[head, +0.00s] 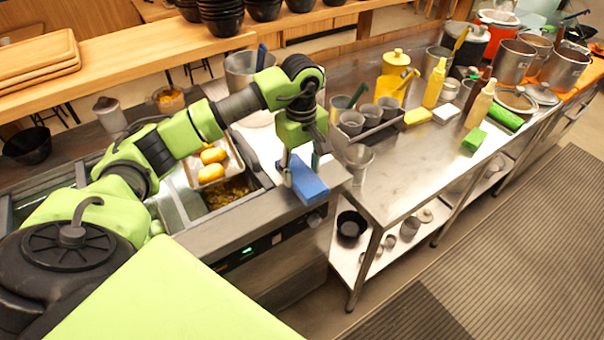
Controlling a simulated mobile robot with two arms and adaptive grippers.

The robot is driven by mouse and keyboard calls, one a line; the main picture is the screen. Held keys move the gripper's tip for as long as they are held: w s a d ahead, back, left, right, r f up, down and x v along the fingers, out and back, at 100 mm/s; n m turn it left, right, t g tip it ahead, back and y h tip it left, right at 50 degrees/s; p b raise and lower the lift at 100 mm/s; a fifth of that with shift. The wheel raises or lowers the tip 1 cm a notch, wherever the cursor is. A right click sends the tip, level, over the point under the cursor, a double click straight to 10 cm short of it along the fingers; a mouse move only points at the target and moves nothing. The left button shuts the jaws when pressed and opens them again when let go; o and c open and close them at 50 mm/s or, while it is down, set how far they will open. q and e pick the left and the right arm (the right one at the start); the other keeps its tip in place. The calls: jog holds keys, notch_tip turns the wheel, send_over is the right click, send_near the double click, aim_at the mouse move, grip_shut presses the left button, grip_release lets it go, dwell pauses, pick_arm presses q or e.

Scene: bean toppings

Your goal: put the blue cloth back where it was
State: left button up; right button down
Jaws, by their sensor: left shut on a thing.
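A blue cloth (308,186), a folded-looking block, is at the tip of my left gripper (288,178). The gripper points down and is shut on the cloth. The cloth is over or on the front right edge of the fryer counter, close to the steel table; I cannot tell whether it touches the surface below. My left arm reaches in from the left across the fryer. My right gripper is not in view.
The steel table (395,190) has free room at its front middle. A tray with grey cups (352,122), a green block (474,140), a yellow sponge (417,117) and several bottles stand farther back. Food on a tray (212,172) lies over the fryer.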

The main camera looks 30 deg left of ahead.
aim_at(302, 172)
pick_arm(q)
jog(key=f+p, duration=0.2)
jog(key=f, duration=0.1)
jog(key=shift+w, duration=0.2)
jog(key=shift+f, duration=0.25)
jog(key=shift+f, duration=0.1)
jog(key=shift+f, duration=0.15)
jog(key=o, duration=1.1)
